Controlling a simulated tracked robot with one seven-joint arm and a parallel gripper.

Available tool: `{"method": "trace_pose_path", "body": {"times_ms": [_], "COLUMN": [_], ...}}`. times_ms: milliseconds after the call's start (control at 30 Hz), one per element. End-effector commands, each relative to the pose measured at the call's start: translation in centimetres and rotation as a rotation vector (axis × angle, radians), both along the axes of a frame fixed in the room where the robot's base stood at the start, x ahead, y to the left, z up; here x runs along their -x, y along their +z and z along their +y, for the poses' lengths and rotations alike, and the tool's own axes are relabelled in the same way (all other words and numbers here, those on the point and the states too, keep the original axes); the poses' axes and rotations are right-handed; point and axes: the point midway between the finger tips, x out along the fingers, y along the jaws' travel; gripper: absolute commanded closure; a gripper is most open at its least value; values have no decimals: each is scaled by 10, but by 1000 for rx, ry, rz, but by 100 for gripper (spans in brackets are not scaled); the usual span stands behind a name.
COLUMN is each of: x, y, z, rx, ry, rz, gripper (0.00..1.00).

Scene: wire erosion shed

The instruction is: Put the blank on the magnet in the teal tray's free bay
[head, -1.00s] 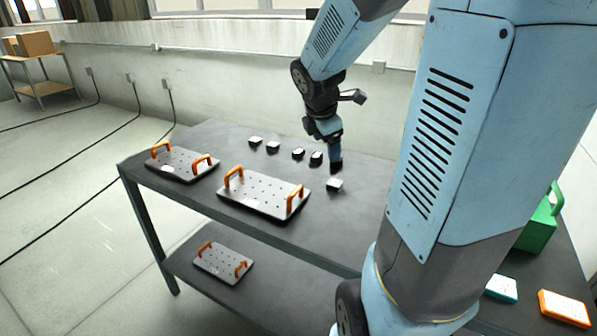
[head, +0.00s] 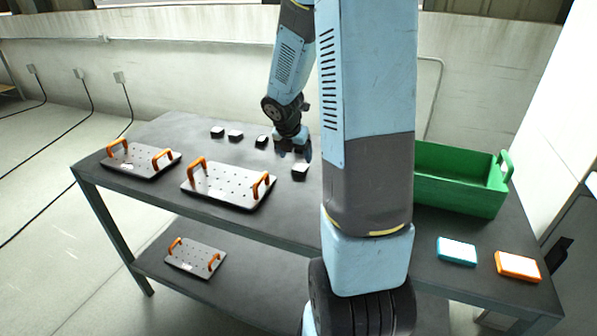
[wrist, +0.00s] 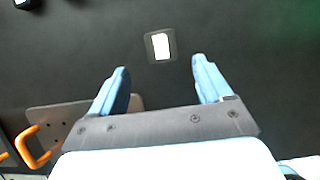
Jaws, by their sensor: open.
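A small white-topped block with a dark base (head: 300,171) lies on the table near my gripper; it seems to be the blank on its magnet. My gripper (head: 297,150) is open and above the table just behind it, with its fingertips hard to make out in the head view. In the wrist view the two blue fingers (wrist: 163,76) are apart with nothing between them, and the white blank (wrist: 160,46) on a dark grey square (wrist: 149,50) shows just beyond the tips. A teal tray (head: 441,256) with a pale top sits at the right; its bays cannot be made out.
Several similar dark blocks (head: 235,134) stand in a row at the back. Two perforated plates with orange handles (head: 228,196) (head: 135,162) lie at the left, another (head: 195,263) on the shelf below. A green crate (head: 460,195) and an orange tray (head: 518,278) stand at the right.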

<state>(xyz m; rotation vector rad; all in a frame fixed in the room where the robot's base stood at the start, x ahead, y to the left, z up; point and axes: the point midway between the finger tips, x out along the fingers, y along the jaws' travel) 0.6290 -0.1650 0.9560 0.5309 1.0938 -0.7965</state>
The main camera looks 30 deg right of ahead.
Motion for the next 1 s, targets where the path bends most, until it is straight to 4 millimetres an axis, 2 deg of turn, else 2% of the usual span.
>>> {"method": "trace_pose_path", "body": {"times_ms": [100, 367, 700, 1000], "x": [-3, -6, -15, -16], "y": [-11, -22, -57, -62], "z": [-3, -7, -23, -24], "rx": [-1, -1, 0, 0], "ry": [1, 1, 2, 1], "rz": [2, 0, 1, -2], "gripper": [21, 21, 21, 21]}}
